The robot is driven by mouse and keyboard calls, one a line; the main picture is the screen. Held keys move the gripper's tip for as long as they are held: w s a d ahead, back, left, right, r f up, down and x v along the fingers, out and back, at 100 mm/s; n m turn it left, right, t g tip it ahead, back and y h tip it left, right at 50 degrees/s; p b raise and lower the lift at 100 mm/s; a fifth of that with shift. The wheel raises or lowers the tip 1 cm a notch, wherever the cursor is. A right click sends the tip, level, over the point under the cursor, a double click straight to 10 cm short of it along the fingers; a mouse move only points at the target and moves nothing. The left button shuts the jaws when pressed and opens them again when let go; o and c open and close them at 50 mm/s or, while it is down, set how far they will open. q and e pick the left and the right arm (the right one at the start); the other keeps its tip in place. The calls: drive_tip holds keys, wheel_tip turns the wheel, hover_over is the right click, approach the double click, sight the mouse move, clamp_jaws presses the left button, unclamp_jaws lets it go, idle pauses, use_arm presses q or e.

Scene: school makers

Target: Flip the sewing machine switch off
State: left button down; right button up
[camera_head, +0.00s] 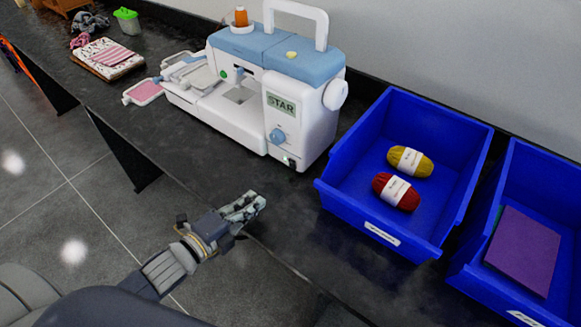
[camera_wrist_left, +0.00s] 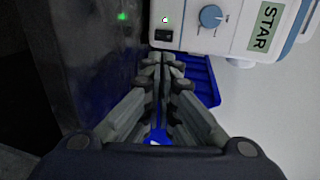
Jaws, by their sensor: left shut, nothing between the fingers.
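The white and blue sewing machine (camera_head: 255,85) stands upright on the black counter. Its front column has a STAR label, a blue dial (camera_head: 277,136) and, low down, a small dark switch (camera_head: 289,161) with a green light beside it. In the left wrist view the switch (camera_wrist_left: 163,35) is just beyond my fingertips, near the blue dial (camera_wrist_left: 211,16). My left gripper (camera_head: 256,202) is shut and empty, in front of the machine near the counter's front edge, apart from the switch. My right gripper is not in view.
A blue bin (camera_head: 330,187) with yellow and red yarn stands right of the machine, and another blue bin (camera_head: 471,272) with purple sheets is at far right. Folded cloth (camera_head: 108,58) and a green container (camera_head: 127,21) lie at far left. Counter in front of the machine is clear.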

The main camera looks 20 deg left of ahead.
use_arm(q)
drive_tip(key=shift+s+a, duration=0.1)
drive_tip(key=shift+w, duration=0.4)
approach(295, 166)
drive_tip(key=p+x, duration=0.1)
drive_tip(key=x, duration=0.4)
drive_tip(key=shift+p, duration=0.3)
drive_tip(key=shift+w+d, duration=0.25)
drive_tip(key=shift+w, duration=0.45)
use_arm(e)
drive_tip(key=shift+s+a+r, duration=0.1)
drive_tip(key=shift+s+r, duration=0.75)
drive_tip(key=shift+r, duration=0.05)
